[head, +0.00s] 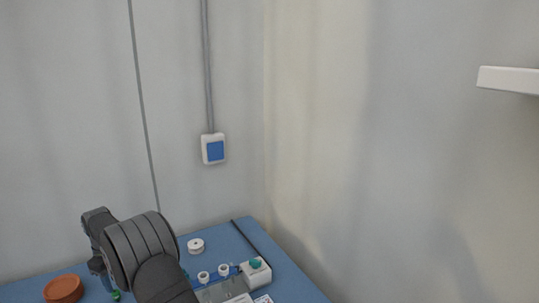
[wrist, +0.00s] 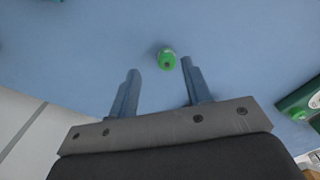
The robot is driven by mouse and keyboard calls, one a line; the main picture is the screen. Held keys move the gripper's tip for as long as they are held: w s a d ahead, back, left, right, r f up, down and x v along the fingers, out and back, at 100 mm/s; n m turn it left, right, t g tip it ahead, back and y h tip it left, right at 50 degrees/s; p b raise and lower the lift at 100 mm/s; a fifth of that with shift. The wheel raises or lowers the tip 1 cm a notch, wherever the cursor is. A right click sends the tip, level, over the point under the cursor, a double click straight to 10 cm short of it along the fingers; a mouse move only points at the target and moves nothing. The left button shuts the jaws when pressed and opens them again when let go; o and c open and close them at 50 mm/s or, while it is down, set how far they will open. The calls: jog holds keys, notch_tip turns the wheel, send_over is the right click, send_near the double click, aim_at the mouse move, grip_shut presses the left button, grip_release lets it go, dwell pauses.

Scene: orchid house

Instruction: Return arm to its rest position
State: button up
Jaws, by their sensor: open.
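My gripper (wrist: 163,90) is open in the wrist view, its two blue-grey fingers wide apart. Nothing is between the fingers. A small green round object (wrist: 166,59) is on the blue table (wrist: 230,40), just beyond the fingertips and apart from them. In the head view my dark grey arm is at the lower left, over the blue table (head: 296,279). There the arm hides most of my gripper, and a bit of green shows below it.
An orange-brown round dish (head: 63,289) is at the lower left. A white round piece (head: 196,246) and a device with white knobs and a green button (head: 255,264) stand right of my arm. A white shelf (head: 510,79) juts out at the upper right. Walls border the table.

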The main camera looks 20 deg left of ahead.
jog(key=w+d+r, duration=0.5)
jog(key=w+d, duration=0.1)
jog(key=d, duration=0.4)
jog(key=w+d+r, duration=0.5)
jog(key=d, duration=0.6)
jog(key=w+d+r, duration=0.1)
jog(key=d+r, duration=0.2)
jog(key=d, duration=0.8)
jog(key=w+d+r, duration=0.2)
jog(key=d, duration=0.9)
jog(key=a+f, duration=0.5)
jog(key=a, duration=0.4)
jog(key=shift+s+a, duration=0.15)
jog(key=shift+s, duration=0.05)
